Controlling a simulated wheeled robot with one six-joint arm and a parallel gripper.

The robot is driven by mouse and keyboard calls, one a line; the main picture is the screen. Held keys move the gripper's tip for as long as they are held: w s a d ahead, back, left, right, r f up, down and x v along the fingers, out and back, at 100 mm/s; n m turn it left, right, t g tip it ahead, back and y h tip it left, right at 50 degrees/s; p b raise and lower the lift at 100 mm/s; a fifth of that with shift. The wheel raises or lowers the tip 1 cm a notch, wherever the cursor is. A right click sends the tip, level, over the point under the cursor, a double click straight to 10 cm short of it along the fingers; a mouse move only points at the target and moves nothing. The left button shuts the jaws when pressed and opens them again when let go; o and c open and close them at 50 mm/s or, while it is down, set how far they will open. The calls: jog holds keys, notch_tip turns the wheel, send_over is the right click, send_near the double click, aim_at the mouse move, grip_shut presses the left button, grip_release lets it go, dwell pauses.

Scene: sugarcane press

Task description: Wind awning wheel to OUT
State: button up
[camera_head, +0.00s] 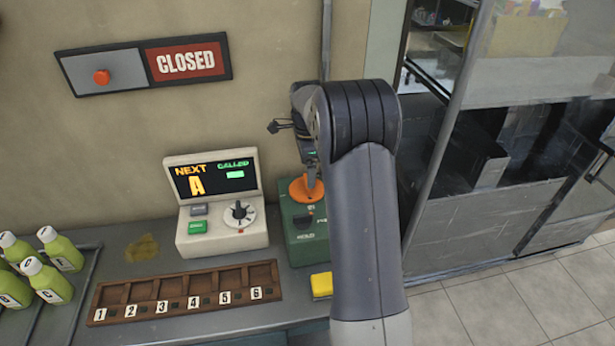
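I cannot make out an awning wheel or an OUT mark for certain; my raised arm covers part of the wall and counter. An orange round part with a short upright stem (305,189) sits on top of a green box (300,248) at the counter's right, partly behind my arm. My gripper (309,155) is mostly hidden behind my forearm.
A white console (222,238) with a screen and dial stands left of the green box. A numbered wooden rack (185,292), a yellow block (321,286) and several green bottles (42,278) are on the counter. A CLOSED sign (187,62) hangs above. Tiled floor lies at right.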

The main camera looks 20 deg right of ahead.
jog(key=shift+a+f, duration=0.1)
jog(key=shift+f, duration=1.9)
jog(key=shift+c, duration=0.3)
jog(key=c, duration=0.9)
